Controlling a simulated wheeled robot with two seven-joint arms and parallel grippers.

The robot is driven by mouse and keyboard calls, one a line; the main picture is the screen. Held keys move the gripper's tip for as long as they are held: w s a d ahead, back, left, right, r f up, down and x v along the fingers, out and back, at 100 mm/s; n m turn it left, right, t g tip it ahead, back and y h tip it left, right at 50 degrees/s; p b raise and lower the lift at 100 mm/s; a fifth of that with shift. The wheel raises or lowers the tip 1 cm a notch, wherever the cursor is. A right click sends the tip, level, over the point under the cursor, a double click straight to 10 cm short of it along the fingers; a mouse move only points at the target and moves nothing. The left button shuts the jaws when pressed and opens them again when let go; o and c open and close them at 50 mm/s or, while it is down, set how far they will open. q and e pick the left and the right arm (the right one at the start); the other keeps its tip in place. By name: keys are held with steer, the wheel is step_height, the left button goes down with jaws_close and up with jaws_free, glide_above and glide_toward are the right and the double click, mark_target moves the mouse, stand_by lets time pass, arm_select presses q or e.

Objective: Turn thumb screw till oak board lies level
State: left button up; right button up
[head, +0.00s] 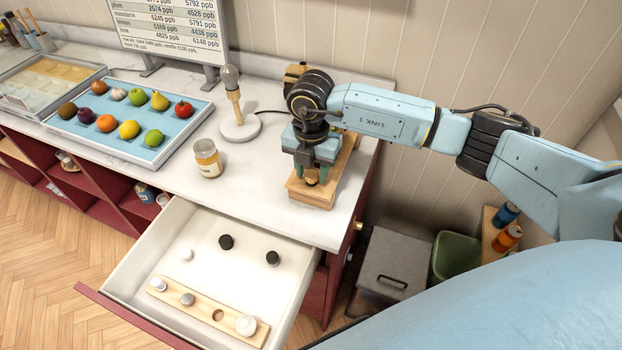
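The oak board (312,193) stands at the right end of the white counter, with its near end toward the drawer. Most of its top is hidden under my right arm, and I cannot tell whether it lies level. My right gripper (313,176) points down over the near end of the board. A small dark, brassy piece, perhaps the thumb screw (312,181), shows between its fingers. I cannot tell whether the fingers touch it or grip it. My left gripper is not in view.
An open drawer (281,249) with knobs and a holed wooden strip juts out in front. A jar (207,158), a microphone-like stand (238,124) and a blue fruit tray (92,136) stand left of the board. A grey bin (396,264) is below on the right.

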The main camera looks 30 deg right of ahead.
steer(key=c, duration=0.7)
steer(key=shift+r+m+p, duration=0.15)
steer(key=shift+m+p, duration=0.4)
steer(key=shift+m, duration=0.35)
steer(key=shift+c, duration=0.2)
steer(key=shift+m+p, duration=0.6)
steer(key=shift+m, duration=0.8)
steer(key=m+p, duration=0.2)
steer(key=m, duration=0.1)
steer(key=shift+m, duration=0.3)
steer(key=shift+m+p, duration=1.45)
steer(key=shift+m, duration=0.55)
steer(key=shift+f+m, duration=0.2)
steer(key=shift+m, duration=0.2)
steer(key=shift+s+m+p, duration=0.1)
steer(key=shift+m+p, duration=1.1)
steer(key=shift+m, duration=0.9)
